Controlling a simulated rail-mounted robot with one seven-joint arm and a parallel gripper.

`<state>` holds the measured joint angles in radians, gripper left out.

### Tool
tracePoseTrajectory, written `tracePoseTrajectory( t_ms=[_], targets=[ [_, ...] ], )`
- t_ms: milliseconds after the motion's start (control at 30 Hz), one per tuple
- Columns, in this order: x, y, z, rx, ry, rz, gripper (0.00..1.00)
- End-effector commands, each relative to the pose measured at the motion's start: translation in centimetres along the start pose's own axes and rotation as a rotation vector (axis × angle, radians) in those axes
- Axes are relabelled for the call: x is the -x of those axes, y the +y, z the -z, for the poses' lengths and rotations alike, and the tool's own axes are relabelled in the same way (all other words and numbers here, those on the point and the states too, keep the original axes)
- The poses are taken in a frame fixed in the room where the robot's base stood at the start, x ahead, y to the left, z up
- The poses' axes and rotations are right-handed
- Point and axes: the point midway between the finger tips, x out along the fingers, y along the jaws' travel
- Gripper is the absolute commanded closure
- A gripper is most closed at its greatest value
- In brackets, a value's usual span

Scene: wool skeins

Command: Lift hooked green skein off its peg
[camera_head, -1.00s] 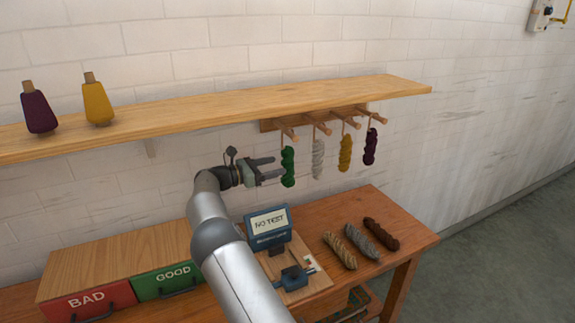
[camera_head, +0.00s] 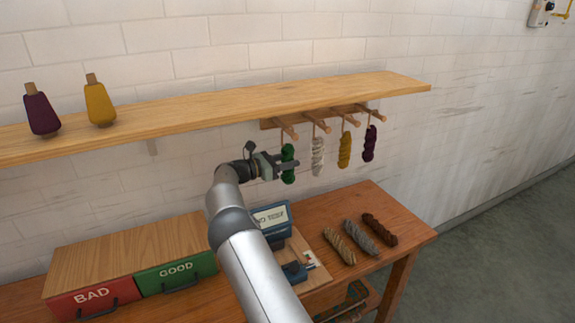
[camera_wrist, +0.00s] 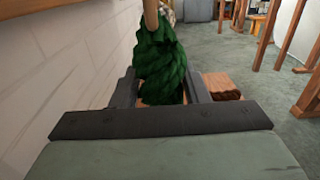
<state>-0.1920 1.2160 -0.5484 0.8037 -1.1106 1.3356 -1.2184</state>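The green skein (camera_head: 288,172) hangs by its loop from the leftmost wooden peg (camera_head: 287,131) under the shelf. My gripper (camera_head: 291,163) is at the skein, with its fingers pointing right along it. In the wrist view the green skein (camera_wrist: 160,60) stands between the two dark fingers of my gripper (camera_wrist: 160,92), one on each side. The fingers look spread around it, but whether they press on it cannot be told.
White (camera_head: 318,158), yellow (camera_head: 344,150) and dark purple (camera_head: 370,144) skeins hang on pegs to the right. The wooden shelf (camera_head: 220,108) runs just above. Below are a table with a testing device (camera_head: 270,222), three loose skeins and BAD (camera_head: 95,297) and GOOD (camera_head: 175,274) drawers.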

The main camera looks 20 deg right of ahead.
Motion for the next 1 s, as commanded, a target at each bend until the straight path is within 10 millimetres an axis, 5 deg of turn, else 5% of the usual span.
tracePoseTrajectory(
  t_ms=[367, 633, 1000],
  targets=[
    [0.0, 0.0, -0.5, -0.002, -0.001, 0.000, 0.81],
    [0.0, 0.0, -3.5, -0.003, -0.001, 0.000, 0.81],
    [9.4, 0.1, -3.2, -0.001, 0.000, -0.005, 0.81]
  ],
)
